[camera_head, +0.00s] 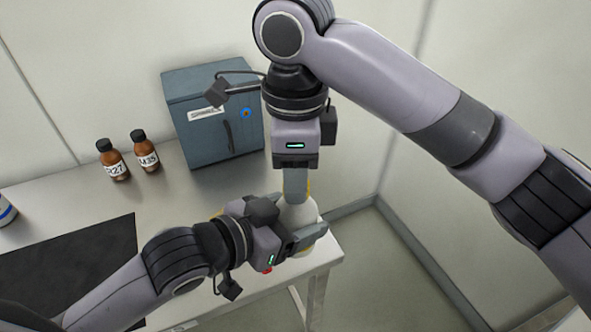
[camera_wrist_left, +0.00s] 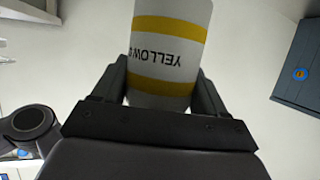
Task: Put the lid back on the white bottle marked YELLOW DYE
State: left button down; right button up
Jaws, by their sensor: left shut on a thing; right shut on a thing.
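The white bottle (camera_head: 309,213) is at the table's right front corner, partly hidden by my grippers. In the left wrist view the bottle (camera_wrist_left: 165,92) shows yellow bands and the word YELLOW upside down; its top is out of that view. My left gripper (camera_head: 303,240) is shut around the bottle's body; its fingers (camera_wrist_left: 162,90) lie on both sides. My right gripper (camera_head: 296,196) points down from above, right over the bottle's top. It is shut on a mostly hidden thing with a yellow sliver, apparently the lid (camera_head: 309,187). I cannot tell whether lid and bottle touch.
A blue-grey cabinet (camera_head: 205,140) stands behind the bottle. Two brown bottles, one (camera_head: 113,162) and another (camera_head: 145,152), stand left of it. A black mat (camera_head: 75,265) lies on the table at left. A small red thing (camera_head: 267,270) shows below my left gripper. The table (camera_head: 190,190) ends just right of the bottle.

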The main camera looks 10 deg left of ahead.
jog(key=shift+m, duration=0.6)
jog(key=o, duration=1)
jog(key=shift+r, duration=0.1)
jog(key=shift+r, duration=2.2)
jog(key=shift+c, duration=0.4)
